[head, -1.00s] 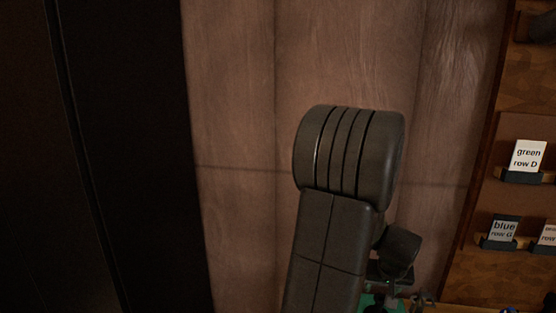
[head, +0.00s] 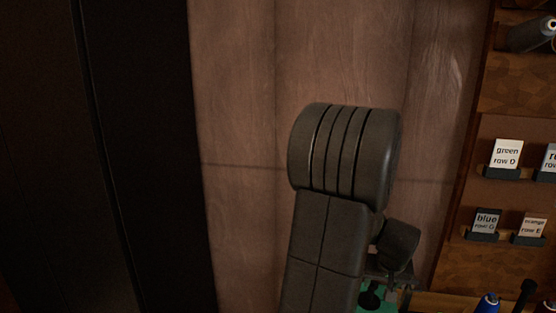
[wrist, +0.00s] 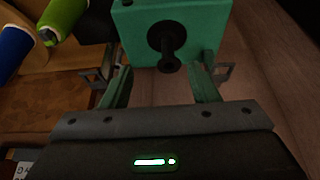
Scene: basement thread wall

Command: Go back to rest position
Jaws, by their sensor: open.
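My gripper (wrist: 161,85) is open and empty in the wrist view, with its two green fingers apart. A teal box (wrist: 205,22) with a black peg (wrist: 169,50) on its face lies just beyond the fingertips; the peg shows in the gap between them, and I cannot tell if anything touches. In the head view my arm stands in the middle, bent over at the top, and hides most of the gripper. Part of the teal box (head: 391,302) shows at the bottom edge there.
A wooden rack at right carries labels: green row D (head: 507,153), blue row G (head: 486,221) and orange row E (head: 532,226). A blue spool (head: 488,303) stands at bottom right. The wrist view shows a green spool (wrist: 63,17) and a blue spool (wrist: 14,48). A plain wood panel (head: 240,90) is behind my arm.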

